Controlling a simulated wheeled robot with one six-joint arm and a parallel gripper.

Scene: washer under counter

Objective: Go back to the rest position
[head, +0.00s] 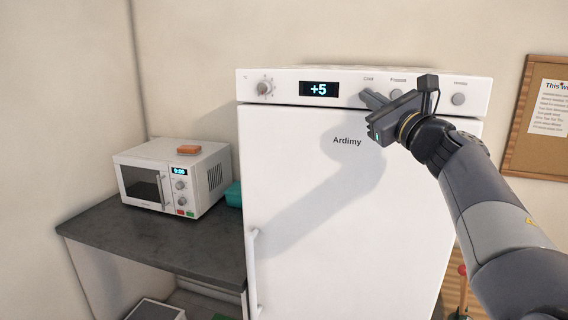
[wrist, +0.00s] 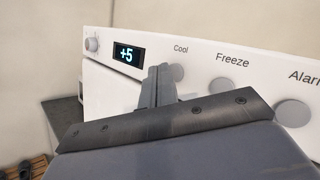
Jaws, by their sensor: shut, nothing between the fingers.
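My gripper (head: 372,98) is shut and empty, in front of the control panel of the white fridge (head: 330,190). In the wrist view its fingertips (wrist: 158,70) point at the panel beside the round Cool button (wrist: 176,73). I cannot tell whether they touch the panel. The display (head: 319,89) reads +5. In the wrist view the Freeze button (wrist: 223,88) and the Alarm button (wrist: 292,112) are to the right of the fingers.
A white microwave (head: 172,177) with an orange block (head: 189,149) on top stands on the dark counter (head: 200,238) at left. The fridge has a vertical handle (head: 253,270). A cork board (head: 520,140) hangs on the right wall. Space above the fridge is clear.

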